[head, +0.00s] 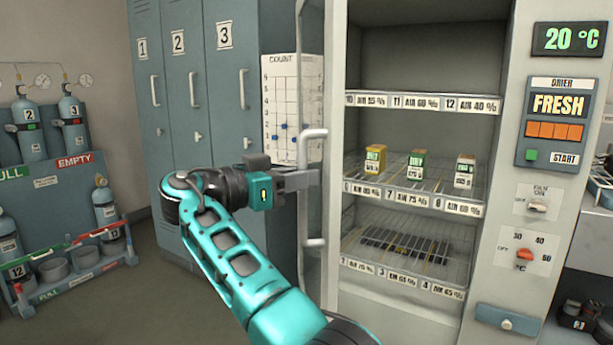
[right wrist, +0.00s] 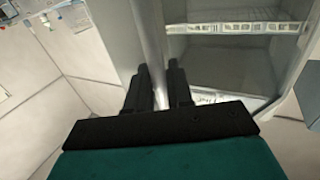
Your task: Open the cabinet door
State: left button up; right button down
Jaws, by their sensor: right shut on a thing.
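The cabinet (head: 497,210) is a pale drying cabinet on the right, with its interior and wire shelves exposed. Its door (head: 335,110) stands swung open at the left of the opening, seen nearly edge-on. The door's pale vertical handle (head: 314,243) is on the side facing left. My right gripper (head: 303,179) is shut on this handle at mid-height. In the right wrist view its two black fingers (right wrist: 158,85) lie on either side of the handle bar (right wrist: 149,40), partly hiding it. My left gripper is in neither view.
Small boxes (head: 417,165) stand on the middle shelf. Blue-grey lockers (head: 207,130) and a paper chart (head: 285,105) are behind the door's left side. A gas-cylinder rack (head: 70,188) stands at far left. Floor (head: 150,290) left of my right arm is clear.

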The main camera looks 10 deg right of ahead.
jog(key=shift+r, duration=0.15)
jog(key=c, duration=1.4)
grip_release()
jog(key=shift+w, duration=0.1)
jog(key=shift+o, duration=1.2)
jog(key=p, duration=0.5)
send_near(326, 52)
jog(key=x, duration=0.5)
jog(key=shift+w+d, duration=0.1)
jog(key=shift+w, duration=0.1)
